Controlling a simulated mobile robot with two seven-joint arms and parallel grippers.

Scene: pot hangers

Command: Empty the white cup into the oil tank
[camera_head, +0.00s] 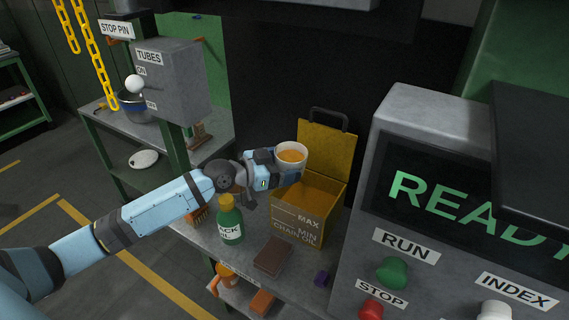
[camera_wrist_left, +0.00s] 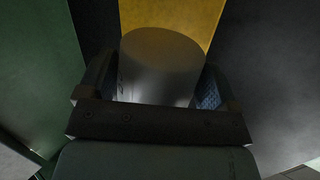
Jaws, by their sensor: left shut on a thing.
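The white cup (camera_head: 291,160) is held by my left gripper (camera_head: 284,174), which is shut on it. The cup stands roughly upright and an orange-brown liquid shows inside it. The yellow oil tank (camera_head: 296,222) sits on the bench with its lid (camera_head: 327,147) raised at the back. The tank's front reads MAX, MIN and CHAIN OIL. The cup is above the tank's open top, toward its left back side. In the left wrist view the cup (camera_wrist_left: 160,70) is a dark grey shape between the fingers, with yellow behind it. My right gripper is not in view.
A green bottle (camera_head: 230,220) stands left of the tank. A brown block (camera_head: 273,256) and a small purple block (camera_head: 321,278) lie in front. The grey control console (camera_head: 400,190) with a READY screen stands close on the right. A grey TUBES box (camera_head: 172,85) is at back left.

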